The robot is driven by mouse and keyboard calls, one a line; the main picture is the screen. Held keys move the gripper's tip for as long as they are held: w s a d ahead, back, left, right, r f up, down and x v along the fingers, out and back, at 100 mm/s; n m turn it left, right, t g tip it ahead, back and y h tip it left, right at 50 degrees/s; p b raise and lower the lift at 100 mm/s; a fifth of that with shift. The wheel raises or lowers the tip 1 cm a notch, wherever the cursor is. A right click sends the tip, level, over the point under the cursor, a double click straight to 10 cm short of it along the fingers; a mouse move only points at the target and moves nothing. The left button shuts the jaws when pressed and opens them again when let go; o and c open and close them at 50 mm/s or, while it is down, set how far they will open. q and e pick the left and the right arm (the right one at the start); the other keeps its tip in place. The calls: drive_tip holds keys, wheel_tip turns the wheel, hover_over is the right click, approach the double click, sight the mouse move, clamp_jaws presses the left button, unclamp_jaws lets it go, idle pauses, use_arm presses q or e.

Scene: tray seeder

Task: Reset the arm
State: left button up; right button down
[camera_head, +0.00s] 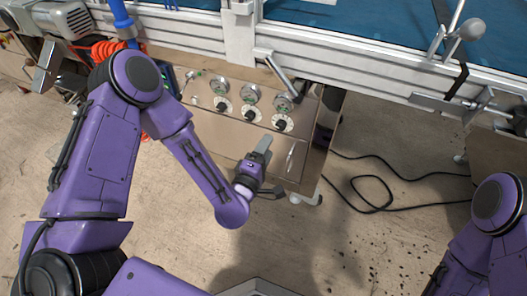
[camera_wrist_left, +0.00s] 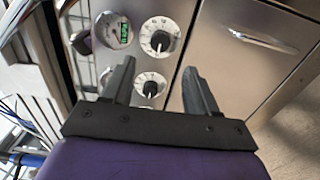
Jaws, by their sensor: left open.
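My left arm is purple and comes in from the left in the head view. Its gripper (camera_head: 263,146) is in front of the metal control cabinet (camera_head: 222,125), just below its row of dials. In the left wrist view the two dark fingers (camera_wrist_left: 158,88) are spread apart with nothing between them. Behind them are a round white dial with a black knob (camera_wrist_left: 159,37), a second dial (camera_wrist_left: 149,84) and a gauge with a green label (camera_wrist_left: 114,31). My right arm shows only as purple links at the lower right of the head view; its gripper is out of the picture.
A long metal rail (camera_head: 345,80) and a blue surface (camera_head: 340,20) run above the cabinet. A cabinet door handle (camera_wrist_left: 256,39) is right of the dials. A black cable (camera_head: 385,205) lies on the concrete floor (camera_head: 340,250). Orange hose (camera_head: 106,50) is coiled at the upper left.

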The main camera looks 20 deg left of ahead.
use_arm(q)
drive_tip(key=shift+s, duration=1.05)
